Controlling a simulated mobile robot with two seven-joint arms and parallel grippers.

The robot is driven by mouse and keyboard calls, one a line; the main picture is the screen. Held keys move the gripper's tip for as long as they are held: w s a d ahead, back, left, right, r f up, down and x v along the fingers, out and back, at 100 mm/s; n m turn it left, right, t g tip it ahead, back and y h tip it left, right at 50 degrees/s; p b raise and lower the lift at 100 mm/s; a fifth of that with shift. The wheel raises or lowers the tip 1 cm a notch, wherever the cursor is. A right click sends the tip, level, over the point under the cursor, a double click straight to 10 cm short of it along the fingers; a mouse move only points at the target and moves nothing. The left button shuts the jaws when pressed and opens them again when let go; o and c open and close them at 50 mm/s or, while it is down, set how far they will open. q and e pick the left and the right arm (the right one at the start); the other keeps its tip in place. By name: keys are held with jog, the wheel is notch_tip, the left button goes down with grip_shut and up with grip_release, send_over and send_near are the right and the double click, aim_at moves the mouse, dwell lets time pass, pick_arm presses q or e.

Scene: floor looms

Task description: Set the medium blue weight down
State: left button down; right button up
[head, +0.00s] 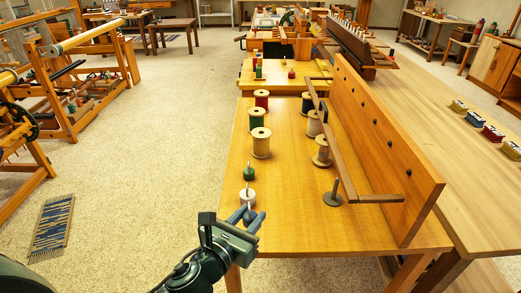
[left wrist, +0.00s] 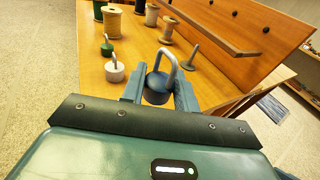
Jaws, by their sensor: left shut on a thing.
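My left gripper (head: 249,217) is at the near left edge of the wooden table (head: 300,228). In the left wrist view its fingers (left wrist: 158,92) are shut on the medium blue weight (left wrist: 156,88), a dark blue cylinder with a metal loop on top. In the head view the blue weight is hard to make out between the fingers. A white weight (head: 248,197) stands on the table just beyond the gripper, and it also shows in the left wrist view (left wrist: 114,73). A green weight (head: 249,174) stands behind it. I cannot tell whether the blue weight touches the table.
Several thread spools (head: 261,143) stand farther back. A grey peg on a round base (head: 332,198) stands to the right, near a wooden bar (head: 340,160) and an upright board (head: 385,150). The table's middle front is clear.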

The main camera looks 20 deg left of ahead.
pick_arm(q)
jog(key=m+h, duration=0.1)
send_over(261, 241)
notch_tip(261, 241, down, 2)
jog(key=shift+g, duration=0.3)
notch_tip(261, 241, down, 5)
jog(key=shift+r+b, duration=0.15)
jog(key=shift+b, duration=0.95)
jog(key=shift+f+b, duration=0.75)
jog(key=shift+f, duration=1.6)
pick_arm(e)
jog(key=shift+w+a+f+t+y, duration=0.3)
jog(key=shift+a+f+y, duration=0.1)
jog(key=shift+a+y, duration=0.15)
pick_arm(q)
jog(key=shift+f, duration=0.1)
jog(key=shift+f, duration=0.15)
jog(key=c, duration=1.1)
grip_release()
jog(key=shift+o, duration=0.2)
pick_arm(e)
jog(key=shift+w+f, duration=0.1)
